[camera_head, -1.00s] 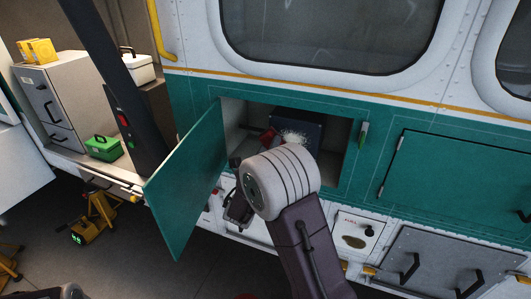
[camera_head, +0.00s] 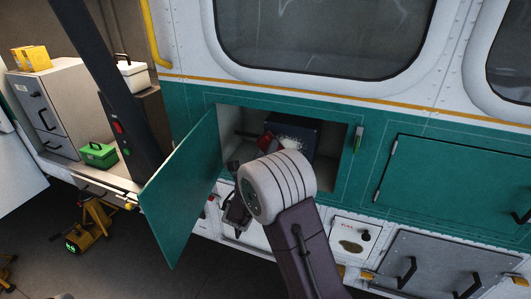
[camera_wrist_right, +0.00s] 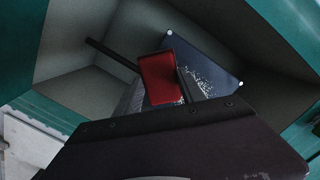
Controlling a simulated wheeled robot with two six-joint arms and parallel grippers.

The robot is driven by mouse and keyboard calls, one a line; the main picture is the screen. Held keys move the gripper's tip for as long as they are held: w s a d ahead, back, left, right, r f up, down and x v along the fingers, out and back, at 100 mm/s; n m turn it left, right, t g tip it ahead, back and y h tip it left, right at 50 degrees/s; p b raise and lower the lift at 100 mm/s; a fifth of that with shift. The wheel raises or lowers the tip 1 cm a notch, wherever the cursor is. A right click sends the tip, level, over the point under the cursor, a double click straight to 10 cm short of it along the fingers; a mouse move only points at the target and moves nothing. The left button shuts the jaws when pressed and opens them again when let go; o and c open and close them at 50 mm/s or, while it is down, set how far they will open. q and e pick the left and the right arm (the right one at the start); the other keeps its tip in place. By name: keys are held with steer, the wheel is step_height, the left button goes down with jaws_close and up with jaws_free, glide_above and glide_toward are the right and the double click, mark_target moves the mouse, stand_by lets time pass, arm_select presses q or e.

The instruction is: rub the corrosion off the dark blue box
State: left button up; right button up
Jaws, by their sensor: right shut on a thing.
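The dark blue box (camera_head: 308,132) sits inside an open bay in the teal side of the helicopter. A speckled whitish patch of corrosion (camera_head: 291,145) shows on its face, partly hidden by my right arm. My right gripper (camera_head: 260,152) reaches into the bay, shut on a red block-shaped pad (camera_head: 266,144). In the right wrist view the red pad (camera_wrist_right: 160,80) is in front of the box (camera_wrist_right: 200,50), just left of the whitish speckles (camera_wrist_right: 203,80). I cannot tell whether the pad touches the box. My left gripper is not in view.
The teal door (camera_head: 183,190) hangs open left of the bay. The bay walls (camera_wrist_right: 70,75) close in around the gripper. A dark post (camera_head: 110,90), a grey cabinet (camera_head: 45,110) and a green case (camera_head: 98,154) stand to the left.

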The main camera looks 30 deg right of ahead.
steer(key=shift+w+d, duration=0.4)
steer(key=shift+d, duration=0.05)
